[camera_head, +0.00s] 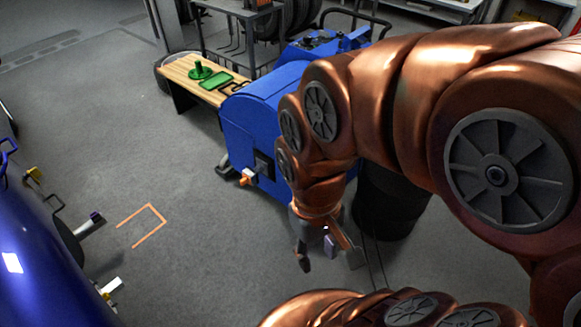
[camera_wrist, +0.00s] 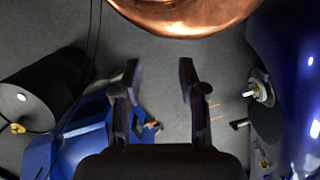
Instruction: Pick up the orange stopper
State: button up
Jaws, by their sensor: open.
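A small orange part with a white piece (camera_head: 246,177) sticks out low on the front of the blue machine (camera_head: 252,128) in the head view. It may be the orange stopper, but it is too small to be sure. In the wrist view a similar orange and white part (camera_wrist: 153,126) shows beyond and between my fingers, beside the blue machine (camera_wrist: 88,140). My gripper (camera_head: 322,252) hangs over the floor, to the right of and nearer than that part in the head view. In the wrist view my gripper (camera_wrist: 160,75) has its fingers apart with nothing between the tips.
A wooden bench (camera_head: 178,72) with green items stands behind the machine. A black drum (camera_head: 392,205) stands behind my gripper. A blue rounded body (camera_head: 40,255) fills the lower left. An orange bracket-shaped marking (camera_head: 152,234) lies on the open grey floor between it and the machine.

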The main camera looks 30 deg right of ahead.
aim_at(246, 179)
jog(key=k, duration=0.35)
jog(key=u, duration=0.65)
jog(key=i, duration=1.15)
jog(key=u, duration=0.55)
